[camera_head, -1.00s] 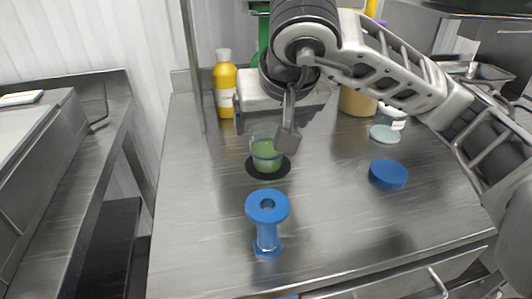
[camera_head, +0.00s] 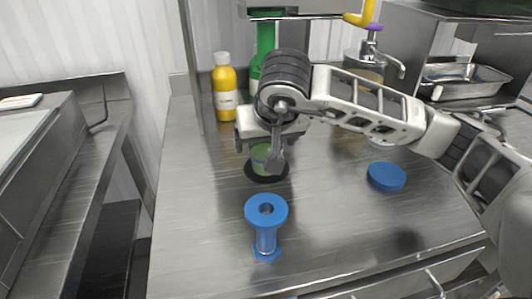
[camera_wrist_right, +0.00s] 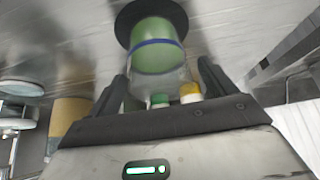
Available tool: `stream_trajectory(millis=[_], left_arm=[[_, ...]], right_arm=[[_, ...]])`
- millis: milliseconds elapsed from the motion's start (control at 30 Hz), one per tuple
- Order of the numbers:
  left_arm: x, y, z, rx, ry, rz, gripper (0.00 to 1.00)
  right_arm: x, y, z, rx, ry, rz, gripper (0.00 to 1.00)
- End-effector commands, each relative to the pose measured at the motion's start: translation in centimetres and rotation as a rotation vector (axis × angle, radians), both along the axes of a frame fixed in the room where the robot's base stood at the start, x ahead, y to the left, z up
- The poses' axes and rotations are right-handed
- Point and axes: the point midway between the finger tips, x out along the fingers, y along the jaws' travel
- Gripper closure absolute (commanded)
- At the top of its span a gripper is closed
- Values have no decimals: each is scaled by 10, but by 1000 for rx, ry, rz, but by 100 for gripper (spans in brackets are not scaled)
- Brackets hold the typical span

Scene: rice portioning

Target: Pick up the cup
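A clear cup (camera_head: 260,157) with green contents stands upright on a round black mat (camera_head: 270,177) near the middle of the steel counter. In the right wrist view, the cup (camera_wrist_right: 157,55) shows a blue band, and its near, clear part lies between the fingers. My right gripper (camera_head: 257,157) is above and around the cup, partly covering it in the head view. In the right wrist view its two fingers (camera_wrist_right: 162,75) are spread, one on each side of the cup, with what looks like a gap. My left gripper is not in view.
A blue spool-shaped stand (camera_head: 266,226) is in front of the cup. A blue round lid (camera_head: 387,177) lies to the right. A yellow bottle (camera_head: 225,95) and a green bottle (camera_head: 266,38) stand behind. The counter's front left is clear.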

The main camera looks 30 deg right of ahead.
Motion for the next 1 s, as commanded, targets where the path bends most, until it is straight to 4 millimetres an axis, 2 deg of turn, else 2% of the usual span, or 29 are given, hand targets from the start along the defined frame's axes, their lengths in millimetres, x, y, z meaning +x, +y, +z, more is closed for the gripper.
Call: stream_trajectory(millis=[33,167,267,567,833,1000], left_arm=[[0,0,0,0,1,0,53],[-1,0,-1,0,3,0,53],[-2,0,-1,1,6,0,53],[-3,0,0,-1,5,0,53],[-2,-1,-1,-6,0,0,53],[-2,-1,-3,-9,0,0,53]], right_arm=[[0,0,0,0,0,0,30],[0,0,0,0,0,0,66],[0,0,1,1,-1,0,72],[0,0,2,1,-2,0,72],[0,0,14,1,-4,0,72],[-16,4,12,1,-1,2,72]])
